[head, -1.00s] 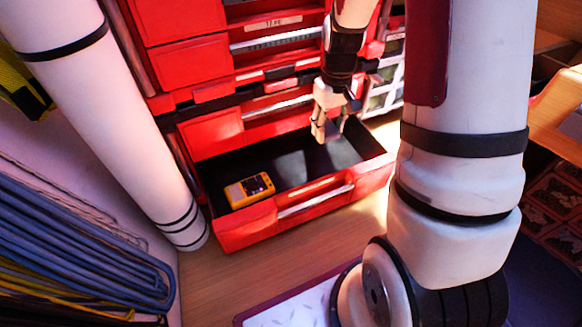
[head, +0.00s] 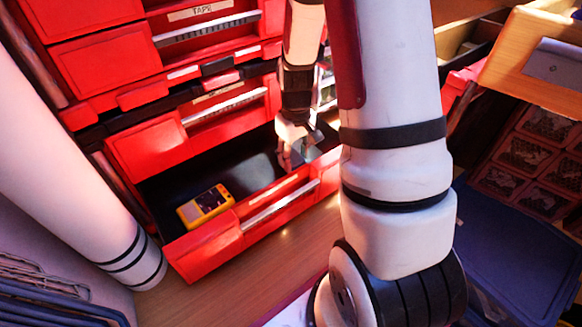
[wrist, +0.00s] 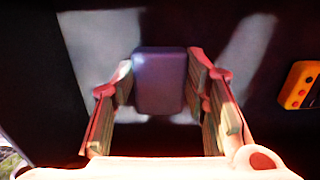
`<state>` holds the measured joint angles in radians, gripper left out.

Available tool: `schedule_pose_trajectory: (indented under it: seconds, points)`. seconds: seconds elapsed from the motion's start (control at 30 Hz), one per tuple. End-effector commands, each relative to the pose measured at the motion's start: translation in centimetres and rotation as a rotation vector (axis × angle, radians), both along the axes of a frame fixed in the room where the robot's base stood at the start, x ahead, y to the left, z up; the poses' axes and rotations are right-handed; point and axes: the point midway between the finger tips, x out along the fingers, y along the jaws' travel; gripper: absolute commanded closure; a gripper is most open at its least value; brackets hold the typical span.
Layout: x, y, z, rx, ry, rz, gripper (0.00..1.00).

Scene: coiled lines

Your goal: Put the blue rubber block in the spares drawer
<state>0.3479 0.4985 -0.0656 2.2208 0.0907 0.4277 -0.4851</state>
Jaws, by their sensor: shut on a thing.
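The blue rubber block (wrist: 160,80) shows in the wrist view as a bluish-purple block between my two fingers. My gripper (head: 297,158) is shut on it. In the head view my fingers are over the right part of an open red drawer (head: 255,222) with a dark inside, close behind its front wall. I cannot make out the block in the head view, nor whether it touches the drawer floor. The drawer's label is not readable.
A yellow multimeter (head: 205,207) lies in the left part of the drawer, and its edge shows in the wrist view (wrist: 299,86). Closed red drawers, one labelled TAPE (head: 205,10), stand above. The drawer floor between multimeter and gripper looks clear.

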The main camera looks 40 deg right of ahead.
Motion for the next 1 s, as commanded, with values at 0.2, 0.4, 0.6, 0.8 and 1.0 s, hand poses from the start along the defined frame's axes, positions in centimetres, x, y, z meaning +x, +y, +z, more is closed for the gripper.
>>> schedule_pose_trajectory:
  seconds: [0.2, 0.4, 0.6, 0.8, 1.0]
  points:
    - [-0.1, 0.0, -3.0, 0.002, 0.004, -0.001, 0.87]
    - [0.0, 0.0, -3.4, 0.0, -0.001, -0.001, 0.87]
    - [0.0, 0.0, -3.7, 0.0, 0.0, -0.001, 0.87]
    - [0.0, 0.0, -3.9, 0.0, 0.001, 0.0, 0.43]
    - [0.0, 0.0, -3.9, 0.0, 0.001, 0.0, 0.39]
